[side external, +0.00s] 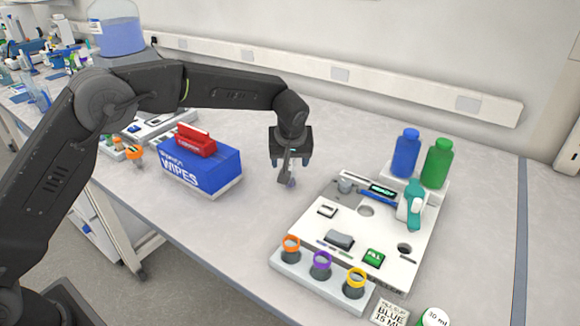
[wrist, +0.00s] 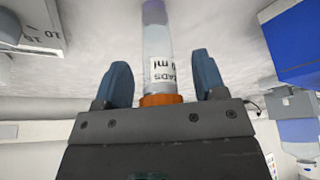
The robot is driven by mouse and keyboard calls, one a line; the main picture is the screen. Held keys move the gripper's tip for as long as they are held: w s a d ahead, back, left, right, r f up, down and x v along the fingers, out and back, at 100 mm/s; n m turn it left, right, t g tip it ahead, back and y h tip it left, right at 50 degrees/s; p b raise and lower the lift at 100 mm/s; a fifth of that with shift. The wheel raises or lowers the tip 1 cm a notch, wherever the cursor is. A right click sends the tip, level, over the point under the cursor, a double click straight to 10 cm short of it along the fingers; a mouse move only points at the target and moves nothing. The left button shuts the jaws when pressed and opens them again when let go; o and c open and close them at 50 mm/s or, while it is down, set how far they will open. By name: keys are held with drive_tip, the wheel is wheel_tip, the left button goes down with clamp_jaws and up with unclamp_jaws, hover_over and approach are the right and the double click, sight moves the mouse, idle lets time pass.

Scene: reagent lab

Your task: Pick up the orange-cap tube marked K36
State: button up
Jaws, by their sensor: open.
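A clear tube with an orange cap (wrist: 160,99) shows in the wrist view between the two fingers of my gripper (wrist: 160,62). The cap is nearest the palm, and the tube's body points away, with purple contents at its far end. Its label is upside down and partly reads "EADS" and "ml"; I cannot make out K36. The fingers are apart, with visible gaps on both sides of the tube.
A blue wipes box (side external: 212,172) with a red item on top stands to the left. At right are a white station (side external: 325,235), a rack with orange, purple and yellow rings (side external: 300,272), and blue (side external: 406,153) and green bottles (side external: 437,164). Another orange-topped item (side external: 135,153) stands far left.

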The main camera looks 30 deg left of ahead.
drive_tip(key=shift+c, duration=0.4)
drive_tip(key=c, duration=0.9)
drive_tip(key=shift+r, duration=0.15)
